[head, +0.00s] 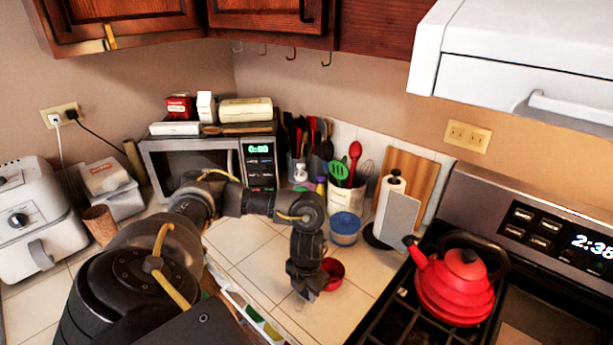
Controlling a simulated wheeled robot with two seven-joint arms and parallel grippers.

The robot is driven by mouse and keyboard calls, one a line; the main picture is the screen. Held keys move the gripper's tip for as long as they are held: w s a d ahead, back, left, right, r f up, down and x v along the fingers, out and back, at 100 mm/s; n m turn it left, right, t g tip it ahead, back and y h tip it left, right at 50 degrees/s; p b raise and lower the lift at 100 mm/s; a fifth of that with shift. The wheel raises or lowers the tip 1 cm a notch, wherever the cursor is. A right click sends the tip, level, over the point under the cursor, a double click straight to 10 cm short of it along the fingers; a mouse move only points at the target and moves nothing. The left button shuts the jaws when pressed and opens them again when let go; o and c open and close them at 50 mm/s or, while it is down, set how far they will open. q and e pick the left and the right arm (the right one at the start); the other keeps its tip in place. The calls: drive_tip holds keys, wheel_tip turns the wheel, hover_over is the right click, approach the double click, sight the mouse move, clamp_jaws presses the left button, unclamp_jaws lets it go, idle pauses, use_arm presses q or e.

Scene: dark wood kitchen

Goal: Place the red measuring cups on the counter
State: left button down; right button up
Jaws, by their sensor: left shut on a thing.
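A red measuring cup (333,272) shows at the tiled counter (245,251), partly hidden behind my left gripper (306,292). My left gripper points down over the counter and is shut on the red measuring cup at its near left side. The fingertips are dark and small, so the exact grip is hard to see. I cannot tell whether the cup rests on the tiles or hangs just above them. Only one red cup is clear; any others nested with it are hidden. My right gripper is not in view.
A blue-lidded container (345,228) and a paper towel holder (391,212) stand behind the cup. A red kettle (455,285) sits on the stove at right. A microwave (190,163) and utensil holders fill the back. Bare tiles lie left of the gripper.

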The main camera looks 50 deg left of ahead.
use_arm(q)
drive_tip(key=shift+s, duration=0.15)
drive_tip(key=c, duration=1.2)
unclamp_jaws()
drive_tip(key=shift+o, duration=0.2)
drive_tip(key=shift+r, duration=0.65)
wheel_tip(320, 180, up, 11)
drive_tip(key=p, duration=0.2)
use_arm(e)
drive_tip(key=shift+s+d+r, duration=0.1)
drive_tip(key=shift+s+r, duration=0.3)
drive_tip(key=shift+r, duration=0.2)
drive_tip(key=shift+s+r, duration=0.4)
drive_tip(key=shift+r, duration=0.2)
use_arm(q)
drive_tip(key=shift+f, duration=0.15)
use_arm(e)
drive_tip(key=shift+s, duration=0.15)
